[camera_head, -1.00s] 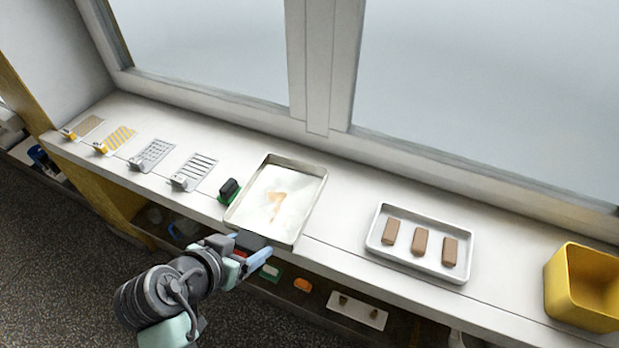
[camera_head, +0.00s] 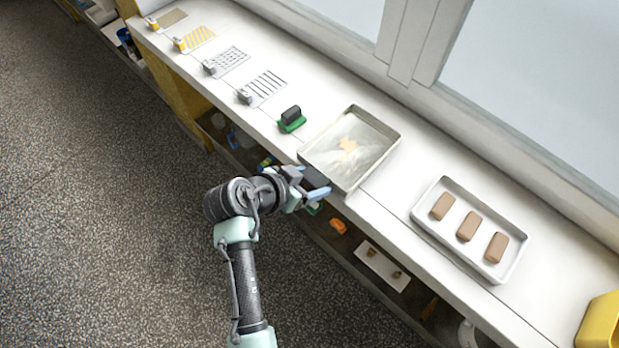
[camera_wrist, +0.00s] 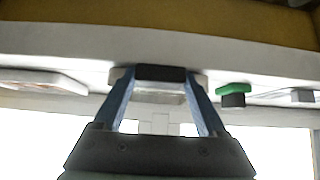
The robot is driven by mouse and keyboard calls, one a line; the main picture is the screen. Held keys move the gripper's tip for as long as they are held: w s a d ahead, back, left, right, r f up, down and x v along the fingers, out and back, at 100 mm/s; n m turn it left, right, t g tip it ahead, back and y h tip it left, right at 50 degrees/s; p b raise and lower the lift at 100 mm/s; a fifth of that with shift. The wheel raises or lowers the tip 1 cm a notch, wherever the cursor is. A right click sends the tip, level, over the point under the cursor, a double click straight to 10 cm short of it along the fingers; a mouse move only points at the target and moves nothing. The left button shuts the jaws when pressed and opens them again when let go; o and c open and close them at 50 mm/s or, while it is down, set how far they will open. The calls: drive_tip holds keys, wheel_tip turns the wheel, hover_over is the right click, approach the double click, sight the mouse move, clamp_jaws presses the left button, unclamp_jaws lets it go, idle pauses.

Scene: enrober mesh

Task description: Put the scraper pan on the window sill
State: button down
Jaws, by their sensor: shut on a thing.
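The scraper pan (camera_head: 372,165) is a shallow metal tray with a brownish smear on its floor. It is at the white window sill (camera_head: 405,228), with its near edge at or past the sill's front edge. I cannot tell whether it rests fully on the sill. My gripper (camera_head: 307,184) is shut on the dark grip at the pan's near side. In the wrist view my gripper (camera_wrist: 158,76) has its two blue fingers on either side of this dark grip (camera_wrist: 160,73), and most of the pan is hidden there.
A green block with a black top (camera_head: 292,120) stands close left of the pan. Several mesh samples (camera_head: 265,87) lie farther left. A white tray (camera_head: 418,215) with three brown bars is to the right, then a yellow bin (camera_head: 602,325). A lower shelf holds small items.

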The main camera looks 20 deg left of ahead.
unclamp_jaws()
drive_tip(key=shift+f, duration=0.1)
drive_tip(key=v, duration=1.2)
drive_tip(key=shift+a, duration=0.1)
drive_tip(key=w+d+r+n+t+y, duration=0.1)
drive_tip(key=w+r+t+y, duration=0.1)
drive_tip(key=w+r, duration=0.5)
drive_tip(key=w+d+r+t+y, duration=0.1)
drive_tip(key=w+r+t, duration=0.25)
drive_tip(key=r, duration=0.55)
drive_tip(key=w+d+r+n+t+y, duration=0.1)
drive_tip(key=w+d+r+t, duration=0.1)
drive_tip(key=r, duration=0.6)
drive_tip(key=w+d+r+t, duration=0.2)
drive_tip(key=r, duration=0.6)
drive_tip(key=s+d+r+t, duration=0.3)
drive_tip(key=s+r, duration=0.1)
drive_tip(key=r, duration=0.4)
drive_tip(key=s+d+r+n+t, duration=0.1)
drive_tip(key=s+d+r+t, duration=0.2)
drive_tip(key=r, duration=0.5)
drive_tip(key=s+d+r+n+t+h, duration=0.1)
drive_tip(key=s+d+r+t, duration=0.2)
drive_tip(key=s+d+r, duration=0.2)
wheel_tip(320, 180, up, 3)
